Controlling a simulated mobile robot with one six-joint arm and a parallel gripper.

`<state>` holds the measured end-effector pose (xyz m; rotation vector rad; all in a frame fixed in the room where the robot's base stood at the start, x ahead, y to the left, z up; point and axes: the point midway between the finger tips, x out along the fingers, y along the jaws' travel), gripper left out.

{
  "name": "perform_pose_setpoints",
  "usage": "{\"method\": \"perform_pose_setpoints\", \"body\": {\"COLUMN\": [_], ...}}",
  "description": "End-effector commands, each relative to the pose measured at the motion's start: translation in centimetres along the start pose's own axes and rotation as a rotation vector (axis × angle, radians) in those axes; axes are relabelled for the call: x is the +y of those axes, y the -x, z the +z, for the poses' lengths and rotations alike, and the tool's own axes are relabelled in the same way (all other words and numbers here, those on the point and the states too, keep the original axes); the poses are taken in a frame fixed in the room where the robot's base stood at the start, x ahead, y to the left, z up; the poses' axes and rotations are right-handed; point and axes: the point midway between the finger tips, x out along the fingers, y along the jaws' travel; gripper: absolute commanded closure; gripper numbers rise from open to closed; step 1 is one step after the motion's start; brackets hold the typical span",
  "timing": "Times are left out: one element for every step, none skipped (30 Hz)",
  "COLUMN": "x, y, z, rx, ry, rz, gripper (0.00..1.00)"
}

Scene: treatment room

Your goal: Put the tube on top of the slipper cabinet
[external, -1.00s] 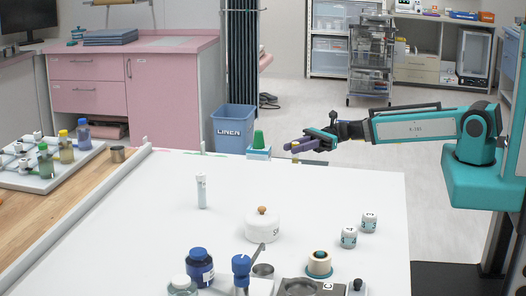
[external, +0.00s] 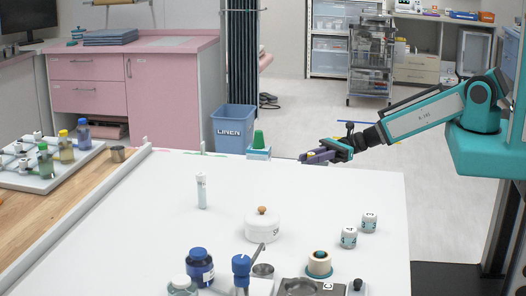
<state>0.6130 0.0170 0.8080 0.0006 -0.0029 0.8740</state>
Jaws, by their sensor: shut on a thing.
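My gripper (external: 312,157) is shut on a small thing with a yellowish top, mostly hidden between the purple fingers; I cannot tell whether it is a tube. It is at the far edge of the white table (external: 130,240), in the external view. A white capped tube (external: 201,191) stands upright on the table, left of and apart from my gripper. The pink cabinet (external: 165,95) at the back left has drawers, a door and an open low shelf with brownish things like slippers (external: 100,129); it seems to be the slipper cabinet.
Folded blue cloth (external: 110,37) lies on the pink cabinet's top, with clear room to its right. A blue linen bin (external: 233,128) and a green cone (external: 258,140) are near the table's far edge. A white lidded pot (external: 262,226), blue-capped bottles and small jars stand on the table.

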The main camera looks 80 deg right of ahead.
Motion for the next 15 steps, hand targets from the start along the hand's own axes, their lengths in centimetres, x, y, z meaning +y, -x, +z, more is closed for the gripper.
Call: {"method": "perform_pose_setpoints", "body": {"x": [0.4,0.6,0.9,1.2,1.4,1.7,1.9,2.1,2.4,2.6,2.7,2.9,3.0,3.1,3.2], "y": [0.2,0.2,0.4,0.5,0.5,0.6,0.7,0.8,0.9,0.9,1.0,1.1,1.1,1.1,1.2], "z": [0.5,0.5,0.5,0.5,0.5,0.5,0.5,0.5,0.5,0.6,0.6,0.6,0.6,0.7,0.7], "rx": [0.0,0.0,0.0,0.001,0.001,0.001,0.002,0.002,0.002,0.002,0.003,0.003,0.003,0.003,0.003], "ry": [-0.003,-0.003,-0.003,-0.003,-0.003,-0.003,-0.003,-0.002,-0.002,-0.002,-0.002,-0.001,-0.001,-0.001,0.0], "rz": [-0.002,-0.003,-0.004,-0.005,-0.005,-0.006,-0.007,-0.007,-0.008,-0.009,-0.009,-0.01,-0.01,-0.011,-0.011], "gripper": [1.0,1.0,1.0,1.0,1.0,1.0,1.0,1.0,1.0,1.0,1.0,1.0,1.0,1.0,1.0]}}
